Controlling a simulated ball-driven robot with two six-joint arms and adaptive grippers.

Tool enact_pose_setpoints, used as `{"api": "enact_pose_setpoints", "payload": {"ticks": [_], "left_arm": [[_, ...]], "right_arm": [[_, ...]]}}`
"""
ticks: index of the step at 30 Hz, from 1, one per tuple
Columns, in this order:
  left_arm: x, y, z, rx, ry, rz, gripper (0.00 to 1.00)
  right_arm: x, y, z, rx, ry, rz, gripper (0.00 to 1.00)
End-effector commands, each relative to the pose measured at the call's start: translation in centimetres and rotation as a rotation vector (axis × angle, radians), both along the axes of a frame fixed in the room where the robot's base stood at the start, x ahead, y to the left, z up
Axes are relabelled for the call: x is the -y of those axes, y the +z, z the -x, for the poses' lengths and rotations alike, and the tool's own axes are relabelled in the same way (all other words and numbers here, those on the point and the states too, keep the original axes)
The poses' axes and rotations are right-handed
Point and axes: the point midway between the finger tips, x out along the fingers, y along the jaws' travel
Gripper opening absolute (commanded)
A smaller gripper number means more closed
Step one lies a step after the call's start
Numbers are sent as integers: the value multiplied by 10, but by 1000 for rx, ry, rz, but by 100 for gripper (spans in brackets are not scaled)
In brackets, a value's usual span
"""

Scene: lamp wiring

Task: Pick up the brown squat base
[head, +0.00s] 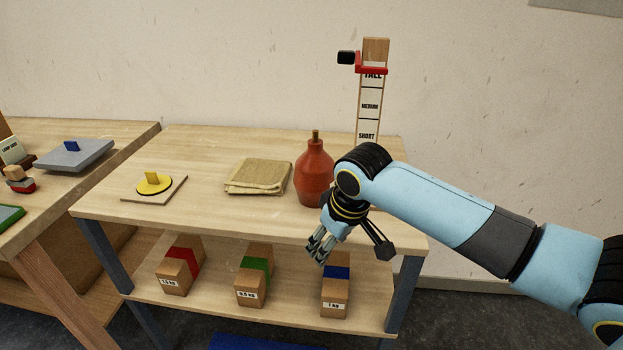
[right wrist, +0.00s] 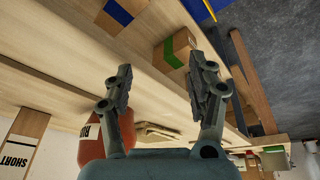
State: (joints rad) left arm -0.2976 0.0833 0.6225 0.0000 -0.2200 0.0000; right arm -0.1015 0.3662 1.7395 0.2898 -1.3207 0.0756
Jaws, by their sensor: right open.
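A rust-red, rounded base with a narrow neck and a thin brown stem (head: 314,175) stands upright on the tabletop near its right side. It is the only lamp-base-like body I see; I cannot tell if it is the one called brown and squat. It also shows in the right wrist view (right wrist: 92,150), low left, with a white label partly readable, partly behind a finger. My right gripper (head: 318,248) is open and empty, pointing down in front of the table's front edge, below and apart from the base. It also shows in the right wrist view (right wrist: 165,78). My left gripper is out of view.
The tabletop (head: 225,216) holds a folded cloth (head: 258,177) and a yellow disc on a plate (head: 154,185). A height gauge (head: 369,105) stands behind. Weight blocks with red (head: 180,271), green (head: 254,275) and blue (head: 336,290) bands sit on the lower shelf. A grey plate (head: 74,155) lies left.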

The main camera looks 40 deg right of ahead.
Motion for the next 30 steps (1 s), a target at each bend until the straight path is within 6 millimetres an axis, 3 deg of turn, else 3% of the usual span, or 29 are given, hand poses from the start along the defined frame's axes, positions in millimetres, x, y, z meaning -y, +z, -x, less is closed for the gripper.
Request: {"api": "enact_pose_setpoints", "payload": {"ticks": [8, 11, 15, 21, 25, 30], "left_arm": [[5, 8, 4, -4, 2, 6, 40], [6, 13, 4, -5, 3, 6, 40], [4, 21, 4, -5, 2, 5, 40], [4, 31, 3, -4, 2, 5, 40], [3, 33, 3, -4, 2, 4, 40], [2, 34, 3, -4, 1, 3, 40]], "right_arm": [[23, 48, -37, 23, -18, -6, 57], [38, 82, -58, 38, -31, -9, 57], [62, 143, -89, 59, -54, -20, 57], [92, 227, -116, 86, -86, -38, 57], [98, 238, -122, 86, -95, -49, 57], [99, 212, -133, 85, -95, -51, 57]]}}
